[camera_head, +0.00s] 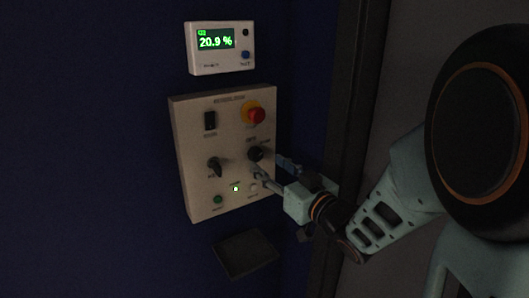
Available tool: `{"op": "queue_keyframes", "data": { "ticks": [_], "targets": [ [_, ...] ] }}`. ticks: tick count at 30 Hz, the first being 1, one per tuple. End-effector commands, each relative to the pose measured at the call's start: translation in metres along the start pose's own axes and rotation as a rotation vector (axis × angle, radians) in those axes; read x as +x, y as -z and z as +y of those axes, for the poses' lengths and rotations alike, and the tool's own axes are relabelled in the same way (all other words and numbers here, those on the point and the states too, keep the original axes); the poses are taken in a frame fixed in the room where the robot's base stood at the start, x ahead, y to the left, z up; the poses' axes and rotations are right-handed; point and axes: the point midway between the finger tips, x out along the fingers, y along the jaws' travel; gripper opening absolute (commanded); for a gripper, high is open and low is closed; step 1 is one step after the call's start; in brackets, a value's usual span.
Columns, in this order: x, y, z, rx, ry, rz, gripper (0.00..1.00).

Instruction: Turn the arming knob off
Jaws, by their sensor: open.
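A beige control panel (188,142) hangs on the dark blue wall. It carries two black rotary knobs: a left knob (215,166) and a slightly higher right knob (255,154). The labels are too small to read, so I cannot tell which is the arming knob. My gripper (272,168) is open at the panel's right side, just below and right of the right knob. One finger reaches toward the panel under that knob, the other is to its right. I cannot tell whether either finger touches it.
A red emergency button (256,116) on a yellow base is at the panel's upper right, and a black switch (210,121) at upper left. A green button (218,199) and a lit green lamp (236,188) are below. A display box (194,56) reading 20.9 % hangs above; a dark plate (245,254) is below.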

Motion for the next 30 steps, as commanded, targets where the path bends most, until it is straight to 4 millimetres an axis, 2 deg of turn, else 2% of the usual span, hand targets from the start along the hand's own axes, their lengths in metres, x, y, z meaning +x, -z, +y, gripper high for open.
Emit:
{"op": "queue_keyframes", "data": {
  "ticks": [3, 9, 21, 30],
  "targets": [
    [0.024, -0.001, -0.001, 0.000, 0.003, -0.001, 0.44],
    [0.048, -0.001, -0.001, -0.001, 0.001, -0.001, 0.44],
    [0.055, -0.001, 0.000, 0.000, 0.000, -0.001, 0.43],
    [0.054, -0.001, 0.000, 0.000, -0.001, -0.001, 0.10]
  ]
}}
